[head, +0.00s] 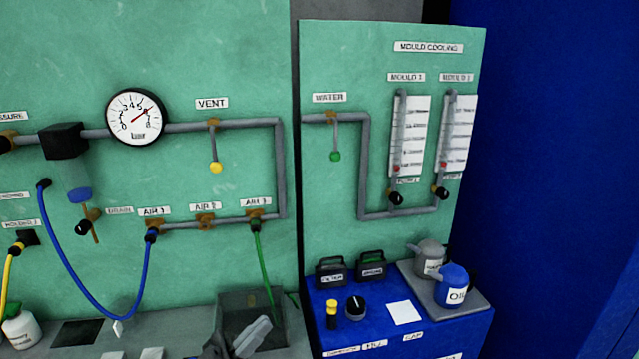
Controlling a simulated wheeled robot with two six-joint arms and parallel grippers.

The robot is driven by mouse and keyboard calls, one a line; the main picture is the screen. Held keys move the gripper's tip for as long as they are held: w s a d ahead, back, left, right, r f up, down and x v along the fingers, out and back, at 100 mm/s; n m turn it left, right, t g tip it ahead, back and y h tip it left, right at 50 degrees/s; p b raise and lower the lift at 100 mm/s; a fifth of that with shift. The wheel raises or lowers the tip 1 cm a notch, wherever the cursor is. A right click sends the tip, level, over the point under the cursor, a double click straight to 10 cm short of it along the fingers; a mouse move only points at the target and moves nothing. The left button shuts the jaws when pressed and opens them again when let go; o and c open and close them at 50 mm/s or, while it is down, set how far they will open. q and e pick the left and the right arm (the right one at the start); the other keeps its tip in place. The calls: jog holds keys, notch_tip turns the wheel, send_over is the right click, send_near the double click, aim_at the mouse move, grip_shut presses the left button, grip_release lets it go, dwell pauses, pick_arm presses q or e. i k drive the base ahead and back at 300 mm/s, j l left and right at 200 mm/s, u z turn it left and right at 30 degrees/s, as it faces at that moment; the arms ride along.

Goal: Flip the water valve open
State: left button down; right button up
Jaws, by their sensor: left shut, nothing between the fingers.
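The water valve (332,118) is a brass fitting on a grey pipe, under a WATER label (330,98) on the green panel. Its lever (335,138) hangs straight down, across the line of the pipe, and ends in a green knob (335,156). My left gripper (256,332) is at the bottom edge, shut and empty, well below and to the left of the valve and not touching it. Part of it is cut off by the frame. My right gripper is not in view.
A vent valve (214,146) with a yellow knob hangs left of the water valve. Two flow meters (398,135) stand to its right. A dark bin (250,312) is behind my left gripper. A blue cabinet (400,335) carries black blocks and cans. Hoses hang at left.

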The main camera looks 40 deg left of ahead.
aim_at(334, 157)
jog(key=i+j, duration=0.55)
jog(key=j, duration=0.3)
jog(key=i+j, duration=0.3)
jog(key=j, duration=0.1)
